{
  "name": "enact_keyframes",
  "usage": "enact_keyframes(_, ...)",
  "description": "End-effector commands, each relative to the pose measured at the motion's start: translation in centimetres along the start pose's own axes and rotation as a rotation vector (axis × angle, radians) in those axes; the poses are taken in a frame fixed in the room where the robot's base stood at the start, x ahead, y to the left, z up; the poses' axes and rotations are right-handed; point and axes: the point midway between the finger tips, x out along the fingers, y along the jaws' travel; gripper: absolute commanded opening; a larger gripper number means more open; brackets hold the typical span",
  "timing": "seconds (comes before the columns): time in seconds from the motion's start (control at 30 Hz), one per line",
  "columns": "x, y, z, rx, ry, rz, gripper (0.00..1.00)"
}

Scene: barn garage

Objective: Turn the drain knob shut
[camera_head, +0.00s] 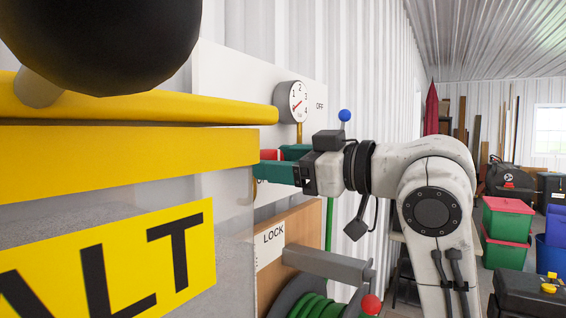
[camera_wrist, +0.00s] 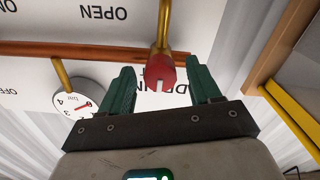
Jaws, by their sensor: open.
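The red drain knob (camera_wrist: 160,72) hangs on a brass stem in the wrist view, with a notch in its near edge. A label behind it is partly hidden and seems to read DRAIN. My gripper (camera_wrist: 161,80) is open, with one green finger on either side of the knob and a visible gap to each. In the head view my gripper (camera_head: 272,164) reaches left to the panel, and a red bit of the knob (camera_head: 268,155) shows by the green fingers. Most of the knob is hidden there.
A round gauge (camera_head: 291,102) is on the white panel above my gripper; it also shows in the wrist view (camera_wrist: 78,105). A copper pipe (camera_wrist: 200,57) runs along the panel. Yellow bars (camera_head: 130,147) and a black ball (camera_head: 100,35) fill the left.

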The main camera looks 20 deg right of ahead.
Motion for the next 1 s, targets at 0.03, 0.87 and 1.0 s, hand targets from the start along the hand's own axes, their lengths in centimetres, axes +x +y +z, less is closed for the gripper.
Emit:
enact_keyframes(0.03,-0.1,0.0,0.0,0.0,0.001,0.001,0.63)
enact_keyframes(0.87,-10.8,0.0,0.1,-0.001,-0.001,0.0,0.63)
enact_keyframes(1.0,-10.8,0.0,0.1,0.0,-0.001,0.0,0.63)
